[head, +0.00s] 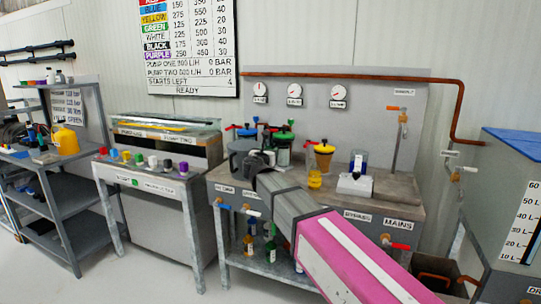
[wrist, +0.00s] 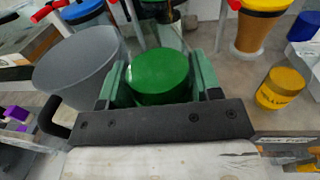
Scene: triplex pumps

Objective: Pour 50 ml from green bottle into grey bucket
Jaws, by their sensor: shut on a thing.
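In the wrist view my gripper (wrist: 160,73) is shut around the green bottle (wrist: 161,80), seen from its round green top. The fingers lie on either side of it. The grey bucket (wrist: 78,72) stands open just left of the gripper, and its visible inside looks empty. The bottle is beside the bucket, not over it, and looks upright. In the head view my gripper (head: 262,160) is over the bench, in front of the dark grey bucket (head: 239,154). The bottle is hidden there, and I cannot tell whether it touches the bench.
A yellow jar (wrist: 281,89) and an orange-brown funnel-shaped vessel (wrist: 261,30) stand to the right. A white box (head: 355,185) is further right on the bench. Pumps with coloured caps and red handles crowd the back. A bench with small coloured items (head: 140,160) is left.

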